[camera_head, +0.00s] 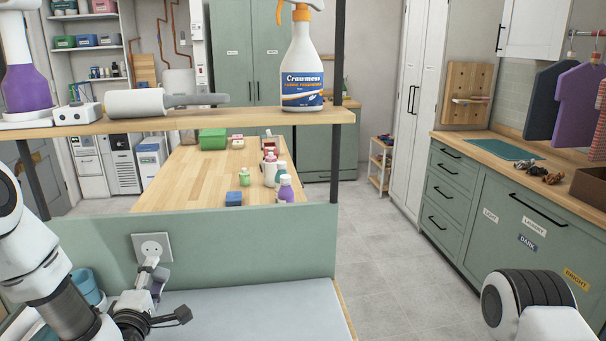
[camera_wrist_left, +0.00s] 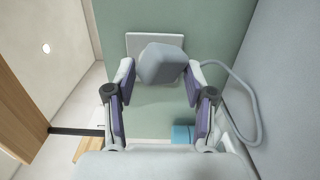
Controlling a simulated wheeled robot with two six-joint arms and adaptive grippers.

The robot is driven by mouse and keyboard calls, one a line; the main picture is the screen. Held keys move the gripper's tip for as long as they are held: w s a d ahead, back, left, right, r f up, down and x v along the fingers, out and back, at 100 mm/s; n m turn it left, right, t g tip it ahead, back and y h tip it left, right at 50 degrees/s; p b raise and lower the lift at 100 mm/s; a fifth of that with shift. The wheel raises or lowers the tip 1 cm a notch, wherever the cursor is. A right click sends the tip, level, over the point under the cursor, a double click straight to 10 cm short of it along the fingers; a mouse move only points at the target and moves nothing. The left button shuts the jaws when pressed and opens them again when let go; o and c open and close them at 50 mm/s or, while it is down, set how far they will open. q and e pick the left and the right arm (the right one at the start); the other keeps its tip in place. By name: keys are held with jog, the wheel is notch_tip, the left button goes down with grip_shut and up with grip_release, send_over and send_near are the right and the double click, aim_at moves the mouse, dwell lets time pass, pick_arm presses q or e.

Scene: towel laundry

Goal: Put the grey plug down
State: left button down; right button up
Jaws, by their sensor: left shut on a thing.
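The grey plug (camera_wrist_left: 162,63) is between the fingertips of my left gripper (camera_wrist_left: 158,82), which is shut on it. A grey cord (camera_wrist_left: 248,85) loops at the right of the wrist view. Behind the plug is a white wall socket (camera_wrist_left: 140,43) on a green panel. In the head view my left gripper (camera_head: 152,282) is just below and in front of the socket (camera_head: 152,247). The plug is small there and partly hidden by the gripper. I cannot tell whether it touches the socket. My right gripper is out of view.
A pale grey padded surface (camera_head: 255,308) lies below the green panel (camera_head: 240,240). A wooden shelf (camera_head: 210,117) above holds a spray bottle (camera_head: 302,65), a lint roller (camera_head: 135,103) and a white device (camera_head: 78,113).

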pick_arm(q)
jog(key=s+d+f+m+h, duration=0.1)
jog(key=s+d+m+h, duration=0.1)
jog(key=d, duration=1.4)
jog(key=shift+s+h, duration=0.2)
jog(key=shift+h, duration=0.4)
jog(key=shift+c, duration=1.6)
grip_release()
jog(key=shift+d+f, duration=0.1)
